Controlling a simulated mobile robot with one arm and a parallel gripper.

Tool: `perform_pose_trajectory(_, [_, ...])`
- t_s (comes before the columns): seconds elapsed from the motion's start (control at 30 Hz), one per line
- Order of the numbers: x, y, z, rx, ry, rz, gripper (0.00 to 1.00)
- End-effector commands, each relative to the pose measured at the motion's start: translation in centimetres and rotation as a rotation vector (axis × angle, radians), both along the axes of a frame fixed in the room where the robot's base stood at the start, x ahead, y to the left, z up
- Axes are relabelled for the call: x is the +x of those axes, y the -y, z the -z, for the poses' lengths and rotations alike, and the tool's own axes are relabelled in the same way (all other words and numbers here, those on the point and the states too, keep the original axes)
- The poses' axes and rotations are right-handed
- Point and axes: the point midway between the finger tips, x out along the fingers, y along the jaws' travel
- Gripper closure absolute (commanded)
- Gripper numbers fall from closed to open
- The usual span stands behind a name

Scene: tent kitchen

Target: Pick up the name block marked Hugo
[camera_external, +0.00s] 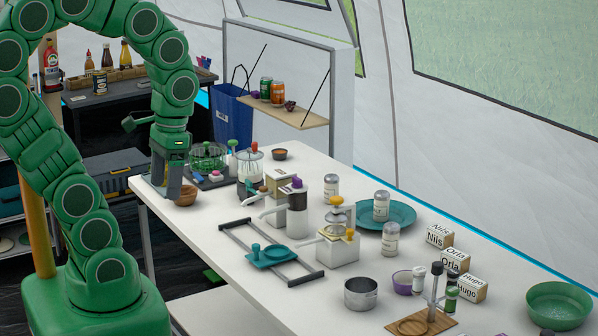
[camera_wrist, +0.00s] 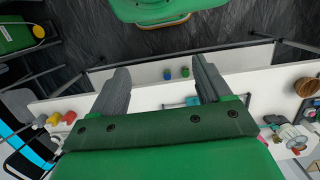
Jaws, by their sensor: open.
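The name block marked Hugo (camera_external: 467,288) is a small white block with black letters and wooden-looking sides. It stands near the right end of the white table, nearest the camera in a row with the blocks marked Orla (camera_external: 455,261) and Nils (camera_external: 439,236). A small green-topped jar (camera_external: 451,299) stands in front of its left part. My gripper (camera_external: 171,193) is open, pointing down at the far left end of the table, far from the block. Its two fingers also show apart and empty in the wrist view (camera_wrist: 160,75). I cannot make out the Hugo block in the wrist view.
A tall grey mill (camera_external: 436,284) on a wooden board, a steel pot (camera_external: 361,293) and a green bowl (camera_external: 559,305) stand near the blocks. Juicers, a dark-railed rack with a teal dish (camera_external: 271,256), jars and a teal plate (camera_external: 385,215) crowd the table between.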

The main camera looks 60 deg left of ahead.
Motion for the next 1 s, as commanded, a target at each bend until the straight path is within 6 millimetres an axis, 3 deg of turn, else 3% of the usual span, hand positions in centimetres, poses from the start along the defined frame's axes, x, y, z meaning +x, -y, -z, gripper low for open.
perform_pose_trajectory(0.27, [0.1,0.0,0.0,-0.001,-0.001,-0.001,0.28])
perform_pose_trajectory(0.43, [1.2,0.9,0.0,-0.023,-0.01,-0.022,0.28])
perform_pose_trajectory(1.0, [11.7,8.5,0.0,-0.236,-0.098,-0.248,0.28])
